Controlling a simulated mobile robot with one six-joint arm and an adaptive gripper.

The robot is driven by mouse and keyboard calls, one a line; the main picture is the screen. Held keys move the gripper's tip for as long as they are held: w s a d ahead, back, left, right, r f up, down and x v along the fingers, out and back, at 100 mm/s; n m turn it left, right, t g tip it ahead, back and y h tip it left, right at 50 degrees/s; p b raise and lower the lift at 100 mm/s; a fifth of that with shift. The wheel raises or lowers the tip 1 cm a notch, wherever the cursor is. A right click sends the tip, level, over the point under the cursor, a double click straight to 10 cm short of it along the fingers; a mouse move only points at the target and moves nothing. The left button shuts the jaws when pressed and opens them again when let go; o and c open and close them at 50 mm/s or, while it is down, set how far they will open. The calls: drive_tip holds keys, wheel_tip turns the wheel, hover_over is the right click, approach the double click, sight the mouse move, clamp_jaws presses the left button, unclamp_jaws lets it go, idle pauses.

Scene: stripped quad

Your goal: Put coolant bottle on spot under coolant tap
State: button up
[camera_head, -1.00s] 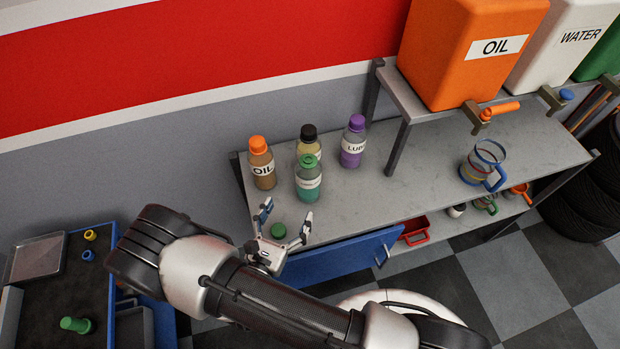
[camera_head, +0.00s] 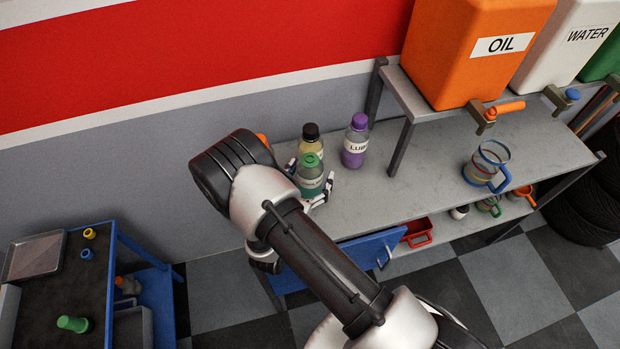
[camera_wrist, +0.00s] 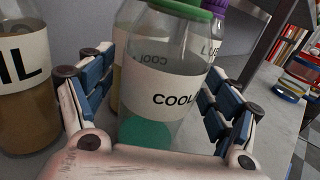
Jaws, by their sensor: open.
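The coolant bottle (camera_head: 311,180) is clear with a green cap, a white label and green liquid low inside. It stands upright on the grey bench (camera_head: 420,160). My gripper (camera_head: 312,188) is open around it, with one finger on each side. In the wrist view the bottle (camera_wrist: 162,85) stands between the open blue-padded fingers of my gripper (camera_wrist: 155,90), and its label reads "COOL". Whether the pads touch it I cannot tell. A green tank (camera_head: 606,58) shows partly at the right edge; no tap on it is in view.
A purple-capped lube bottle (camera_head: 355,142) and a black-capped bottle (camera_head: 311,143) stand close behind. The oil bottle (camera_wrist: 22,80) is just left of my gripper. A glass jug (camera_head: 486,168) stands right, below the orange oil tank (camera_head: 470,50). The bench middle is clear.

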drive_tip(key=shift+c, duration=0.6)
drive_tip(key=c, duration=1.5)
drive_tip(key=shift+c, duration=0.7)
drive_tip(key=shift+r, duration=0.15)
